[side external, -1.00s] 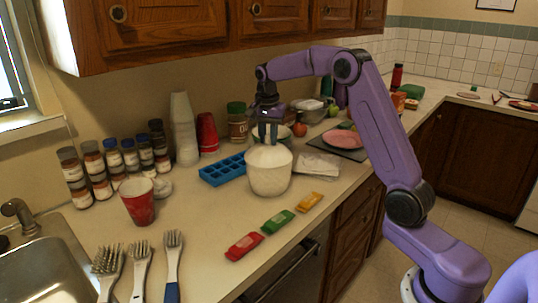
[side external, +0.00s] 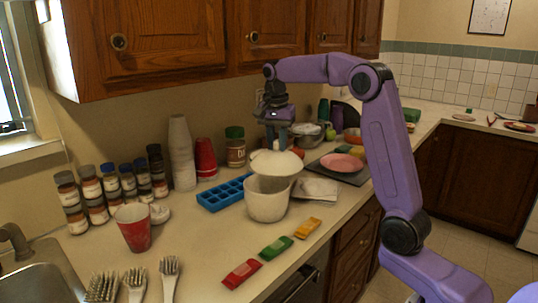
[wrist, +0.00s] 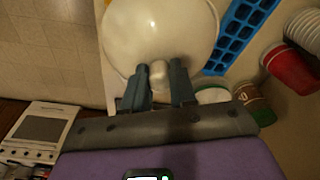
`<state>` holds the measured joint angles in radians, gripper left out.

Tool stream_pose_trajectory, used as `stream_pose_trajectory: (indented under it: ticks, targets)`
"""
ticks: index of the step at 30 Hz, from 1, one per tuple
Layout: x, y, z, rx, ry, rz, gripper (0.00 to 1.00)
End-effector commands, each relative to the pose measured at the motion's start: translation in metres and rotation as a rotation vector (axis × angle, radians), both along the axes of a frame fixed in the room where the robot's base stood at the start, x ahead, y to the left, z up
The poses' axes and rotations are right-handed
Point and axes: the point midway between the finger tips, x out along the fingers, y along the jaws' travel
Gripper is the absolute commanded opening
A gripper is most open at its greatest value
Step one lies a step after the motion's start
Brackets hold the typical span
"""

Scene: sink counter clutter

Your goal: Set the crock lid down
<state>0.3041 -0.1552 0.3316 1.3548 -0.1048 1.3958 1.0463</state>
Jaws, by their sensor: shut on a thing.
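The crock lid (side external: 277,164) is a cream dome with a knob on top. My gripper (side external: 276,143) is shut on that knob and holds the lid a little above the crock, slightly toward its back right. In the wrist view the lid (wrist: 160,28) fills the top middle, and the knob sits between the two fingers of my gripper (wrist: 159,72). The white textured crock (side external: 267,203) stands upright on the counter, and part of its open mouth shows below the lid. The lid's underside is hidden.
A blue ice tray (side external: 224,193) lies left of the crock. A folded white cloth (side external: 316,189) lies to its right, with a dark board and pink plate (side external: 341,162) beyond. Red, green and yellow packets (side external: 276,248) lie in front. Counter between the packets and red cup (side external: 134,229) is clear.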

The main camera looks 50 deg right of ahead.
Motion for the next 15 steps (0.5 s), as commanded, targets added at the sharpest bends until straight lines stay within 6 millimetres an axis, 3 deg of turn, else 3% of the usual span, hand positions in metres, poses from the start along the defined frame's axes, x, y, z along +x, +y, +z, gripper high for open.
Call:
stream_pose_trajectory:
  ticks: [6, 15]
  targets:
    - [-0.043, 0.01, 0.022, -0.001, -0.006, 0.002, 0.0]
    - [-0.079, 0.019, 0.038, -0.001, -0.005, 0.001, 0.0]
